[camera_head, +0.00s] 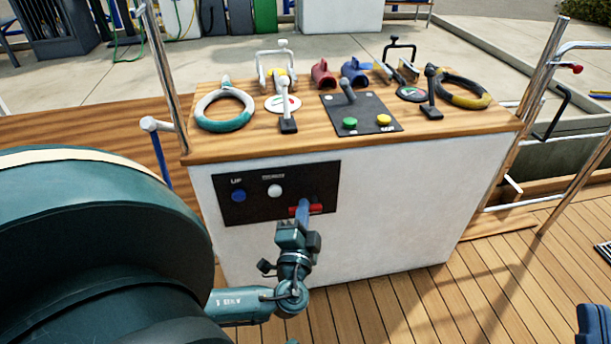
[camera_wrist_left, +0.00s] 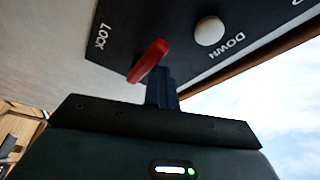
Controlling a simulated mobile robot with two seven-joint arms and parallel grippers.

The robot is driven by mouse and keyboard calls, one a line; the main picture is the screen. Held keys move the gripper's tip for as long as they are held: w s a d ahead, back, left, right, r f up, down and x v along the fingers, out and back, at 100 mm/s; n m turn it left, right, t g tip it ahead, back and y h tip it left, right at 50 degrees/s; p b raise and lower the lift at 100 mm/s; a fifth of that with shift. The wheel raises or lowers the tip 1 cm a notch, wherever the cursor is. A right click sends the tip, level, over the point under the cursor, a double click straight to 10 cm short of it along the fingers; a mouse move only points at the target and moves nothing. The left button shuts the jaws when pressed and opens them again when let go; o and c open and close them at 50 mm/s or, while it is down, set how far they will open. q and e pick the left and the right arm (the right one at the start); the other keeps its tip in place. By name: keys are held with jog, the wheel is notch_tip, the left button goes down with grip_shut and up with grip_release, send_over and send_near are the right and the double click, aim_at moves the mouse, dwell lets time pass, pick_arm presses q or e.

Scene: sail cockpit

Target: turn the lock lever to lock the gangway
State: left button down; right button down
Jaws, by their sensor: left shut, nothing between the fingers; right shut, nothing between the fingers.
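The red lock lever (camera_head: 316,208) sits at the lower right of a black panel (camera_head: 232,208) on the white console front. In the head view it lies about level, partly hidden by my left gripper (camera_head: 303,204). My right gripper is not in view.
The panel also has a blue UP button (camera_head: 238,196) and a white DOWN button (camera_head: 275,191). The wooden console top (camera_head: 230,148) carries levers, winch handles and rings (camera_head: 225,120). Metal rails (camera_head: 165,80) stand at both sides.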

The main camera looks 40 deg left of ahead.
pick_arm(q)
jog(key=shift+s+f, duration=0.15)
jog(key=shift+f, duration=0.2)
pick_arm(e)
jog(key=shift+d+r+n, duration=0.1)
jog(key=shift+r+n, duration=0.15)
jog(key=shift+n, duration=0.05)
